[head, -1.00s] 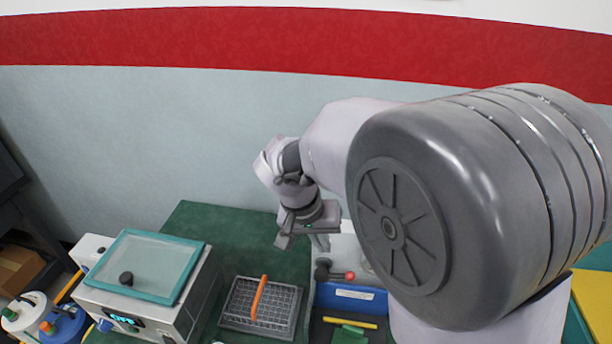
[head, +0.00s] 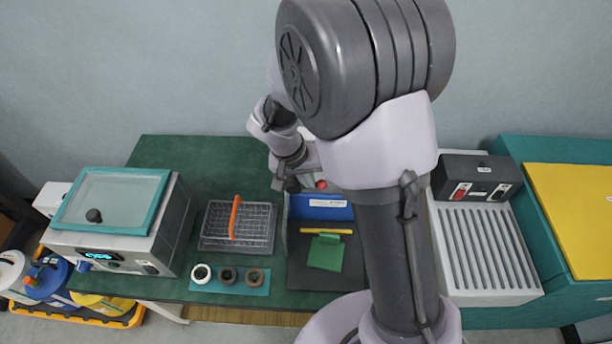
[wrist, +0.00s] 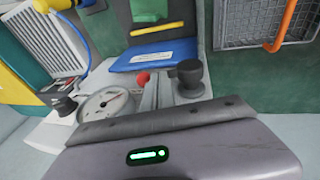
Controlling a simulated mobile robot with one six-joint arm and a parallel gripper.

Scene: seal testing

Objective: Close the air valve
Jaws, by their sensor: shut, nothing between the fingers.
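In the head view only the red ball (head: 321,184) shows clearly, beside my arm. My gripper (head: 288,186) is shut and empty, just left of the red ball in the head view. In the wrist view the shut fingers (wrist: 155,88) appear between the ball and the black body. I cannot tell whether they touch the valve.
A round gauge (wrist: 103,103) is close by the valve. A blue panel (head: 320,207) lies in front. A wire basket (head: 238,227) with an orange handle and a glass-lidded machine (head: 110,220) stand to the left. A black switch box (head: 476,178) is at right.

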